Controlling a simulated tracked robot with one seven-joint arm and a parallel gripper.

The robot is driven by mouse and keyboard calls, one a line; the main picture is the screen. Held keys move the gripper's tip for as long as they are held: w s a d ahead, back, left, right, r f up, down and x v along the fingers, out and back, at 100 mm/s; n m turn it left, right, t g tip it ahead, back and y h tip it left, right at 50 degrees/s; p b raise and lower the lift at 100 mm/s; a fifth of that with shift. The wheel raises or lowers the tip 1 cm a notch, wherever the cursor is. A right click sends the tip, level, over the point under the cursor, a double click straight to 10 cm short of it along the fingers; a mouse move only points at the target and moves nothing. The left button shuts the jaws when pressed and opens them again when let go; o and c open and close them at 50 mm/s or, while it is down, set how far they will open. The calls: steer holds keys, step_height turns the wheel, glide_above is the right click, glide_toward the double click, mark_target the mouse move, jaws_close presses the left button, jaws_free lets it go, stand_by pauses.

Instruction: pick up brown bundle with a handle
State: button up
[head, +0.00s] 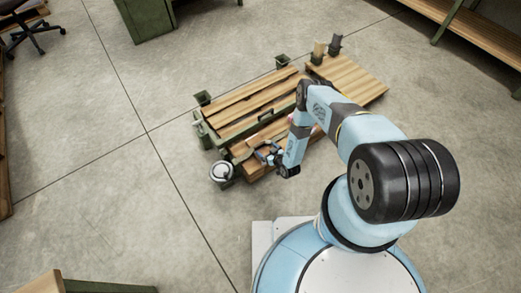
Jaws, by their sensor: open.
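Brown wooden planks lie in a green-framed low stand (252,108) in the middle of the head view. A small dark handle (266,115) shows on the planks, but I cannot tell whether it belongs to a brown bundle. My gripper (263,155) is open at the stand's near edge, close to brown wooden pieces (238,149). My arm hides part of the stand's right side. I cannot tell whether the gripper touches anything.
A round white-topped can (222,172) stands left of the gripper. A wooden platform (352,80) adjoins the stand at the right, with small dark containers (335,44) behind it. The concrete floor (110,180) at the left is clear.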

mark_target(260, 145)
steer(key=shift+a+x, duration=0.2)
steer(key=shift+x, duration=3.35)
steer(key=shift+s+r, duration=0.1)
steer(key=c, duration=1.1)
steer(key=shift+r, duration=0.1)
